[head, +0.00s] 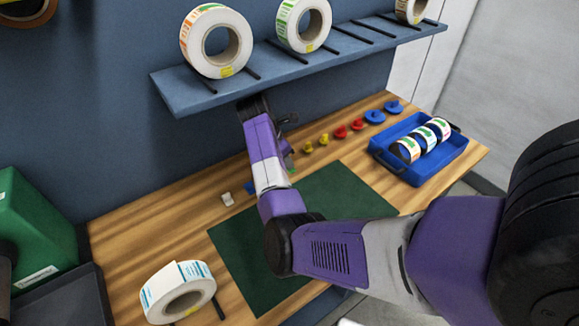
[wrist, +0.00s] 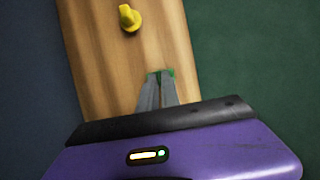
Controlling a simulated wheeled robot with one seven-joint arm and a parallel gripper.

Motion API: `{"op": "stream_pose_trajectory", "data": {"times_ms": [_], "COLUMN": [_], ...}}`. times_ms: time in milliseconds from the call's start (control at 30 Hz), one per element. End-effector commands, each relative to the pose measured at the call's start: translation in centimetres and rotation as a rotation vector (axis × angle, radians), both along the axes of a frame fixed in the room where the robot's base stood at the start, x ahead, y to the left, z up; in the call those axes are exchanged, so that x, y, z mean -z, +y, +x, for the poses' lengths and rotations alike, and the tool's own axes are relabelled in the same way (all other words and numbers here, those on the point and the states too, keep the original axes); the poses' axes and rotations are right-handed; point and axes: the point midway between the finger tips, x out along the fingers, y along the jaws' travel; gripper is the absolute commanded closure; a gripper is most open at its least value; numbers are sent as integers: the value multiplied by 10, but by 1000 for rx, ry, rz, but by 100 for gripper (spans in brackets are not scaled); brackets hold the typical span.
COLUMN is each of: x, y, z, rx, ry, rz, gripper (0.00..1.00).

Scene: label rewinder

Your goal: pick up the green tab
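The green tab (head: 291,162) is mostly hidden behind my arm in the head view, at the near end of a row of coloured tabs on the wooden table. In the wrist view, slivers of the green tab (wrist: 171,73) show at my fingertips. My gripper (wrist: 160,76) points down at the tab, its two grey fingers close together with a narrow gap between them. Whether they press on the tab or only stand around it cannot be told.
A yellow tab (wrist: 129,18) stands just beyond my fingers. Red tabs (head: 341,131) and blue tabs (head: 375,116) follow toward a blue tray (head: 420,172) of small rolls. A shelf (head: 300,64) with label rolls overhangs behind my gripper. A green mat (head: 245,255) lies in front.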

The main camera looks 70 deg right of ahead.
Motion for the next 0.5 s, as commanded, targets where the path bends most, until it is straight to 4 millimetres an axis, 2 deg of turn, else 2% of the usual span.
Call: {"op": "stream_pose_trajectory", "data": {"times_ms": [500], "x": [-4], "y": [0], "z": [0], "rx": [0], "ry": [0], "rz": [0], "gripper": [100]}}
